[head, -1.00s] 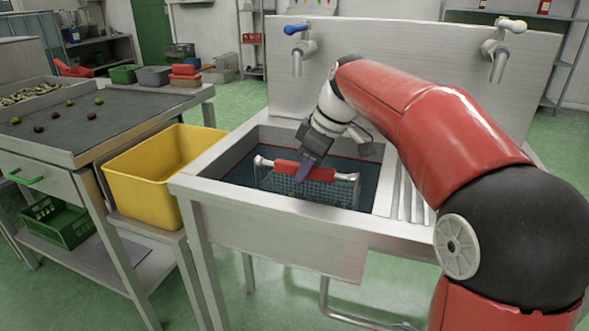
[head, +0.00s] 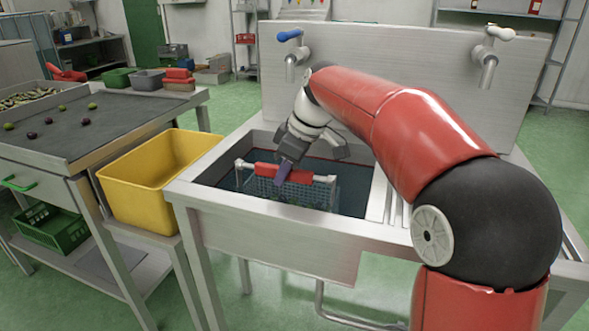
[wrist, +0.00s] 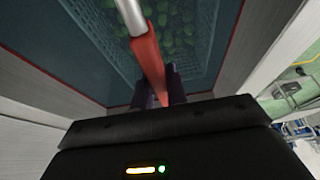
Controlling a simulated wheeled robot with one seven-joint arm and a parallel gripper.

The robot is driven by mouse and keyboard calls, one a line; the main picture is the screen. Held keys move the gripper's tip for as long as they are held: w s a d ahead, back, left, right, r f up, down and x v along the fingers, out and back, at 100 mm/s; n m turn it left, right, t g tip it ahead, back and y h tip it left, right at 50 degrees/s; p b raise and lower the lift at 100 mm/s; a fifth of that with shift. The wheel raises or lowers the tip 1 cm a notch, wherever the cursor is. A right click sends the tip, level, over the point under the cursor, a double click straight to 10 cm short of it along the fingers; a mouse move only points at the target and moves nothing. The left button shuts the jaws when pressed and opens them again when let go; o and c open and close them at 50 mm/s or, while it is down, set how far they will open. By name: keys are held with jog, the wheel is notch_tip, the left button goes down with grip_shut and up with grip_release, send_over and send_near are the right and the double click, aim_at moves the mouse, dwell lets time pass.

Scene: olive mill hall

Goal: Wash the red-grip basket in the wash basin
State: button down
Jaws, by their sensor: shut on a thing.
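The wash basin (head: 285,217) is a steel sink holding dark blue-green water. The red-grip basket (head: 318,193) is a pale mesh basket in the basin, with a light handle bar and a red grip (head: 268,170). Green olives (wrist: 175,22) show inside it in the wrist view. My gripper (head: 283,172) reaches down into the basin and is shut on the red grip, which also runs between the fingers in the wrist view (wrist: 148,62). The basket's lower part is in the water, and its base is hidden in the head view.
A blue-handled tap (head: 291,50) and a white-handled tap (head: 489,55) stand on the basin's back panel. A yellow crate (head: 140,197) sits left of the basin, beside a sorting table (head: 85,135) with several olives. Ribbed drainboard lies right of the basin.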

aim_at(271, 165)
jog(key=shift+w+a+r+p, duration=0.1)
jog(key=shift+w+a+p, duration=0.2)
jog(key=shift+a, duration=0.45)
jog(key=shift+w+a+p, duration=0.25)
jog(key=shift+a+p, duration=0.05)
jog(key=shift+a, duration=0.45)
jog(key=shift+s+d+b, duration=0.2)
jog(key=shift+s+d, duration=0.05)
jog(key=shift+d, duration=0.4)
jog(key=shift+s+d+b, duration=0.2)
jog(key=shift+d+b, duration=0.05)
jog(key=shift+d, duration=0.35)
jog(key=shift+s+d+b, duration=0.2)
jog(key=shift+s+d, duration=0.05)
jog(key=shift+d, duration=0.4)
jog(key=shift+r, duration=0.1)
